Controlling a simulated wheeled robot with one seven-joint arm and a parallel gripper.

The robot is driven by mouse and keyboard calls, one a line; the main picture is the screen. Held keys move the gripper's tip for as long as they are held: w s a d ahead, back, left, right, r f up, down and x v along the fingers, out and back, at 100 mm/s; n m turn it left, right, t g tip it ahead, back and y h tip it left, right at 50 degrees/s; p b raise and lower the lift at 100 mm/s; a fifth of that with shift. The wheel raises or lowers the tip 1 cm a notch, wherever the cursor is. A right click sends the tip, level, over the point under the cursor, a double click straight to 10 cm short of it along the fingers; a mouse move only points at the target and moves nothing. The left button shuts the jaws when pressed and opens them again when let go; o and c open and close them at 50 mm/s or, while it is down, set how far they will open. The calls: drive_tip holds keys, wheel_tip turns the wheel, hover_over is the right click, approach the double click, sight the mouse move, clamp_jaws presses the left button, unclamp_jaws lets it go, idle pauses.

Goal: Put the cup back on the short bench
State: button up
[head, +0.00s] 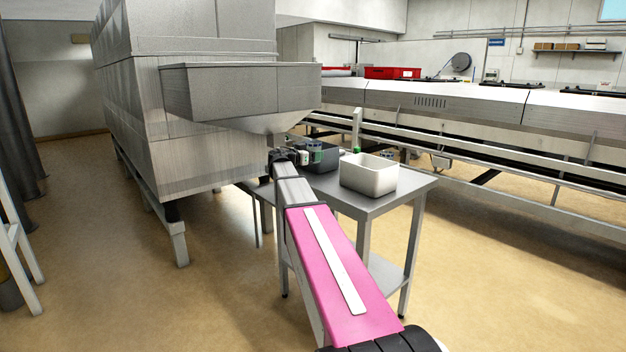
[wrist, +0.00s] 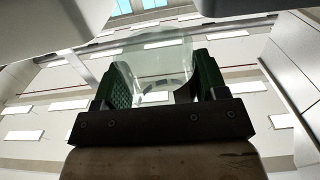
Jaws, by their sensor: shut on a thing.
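My gripper (head: 308,153) is at the far end of my outstretched arm, under the hood's overhang and over or near the left part of a short steel bench (head: 413,183). In the wrist view my gripper (wrist: 160,85) has its green-padded fingers on either side of a clear, see-through cup (wrist: 152,62) and is shut on it. The cup is too small to make out surely in the head view. Whether it touches the bench cannot be told.
A dark grey bin (head: 325,160) and a pale bin (head: 369,178) stand on the bench, close to my gripper. The large metal hood (head: 240,90) overhangs at left. A long conveyor machine (head: 450,105) runs behind. Floor in front is mostly clear.

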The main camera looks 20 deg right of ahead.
sight(313, 182)
wheel_tip(313, 182, down, 9)
drive_tip(key=shift+r, duration=0.1)
idle(0.3)
drive_tip(key=o, duration=1.1)
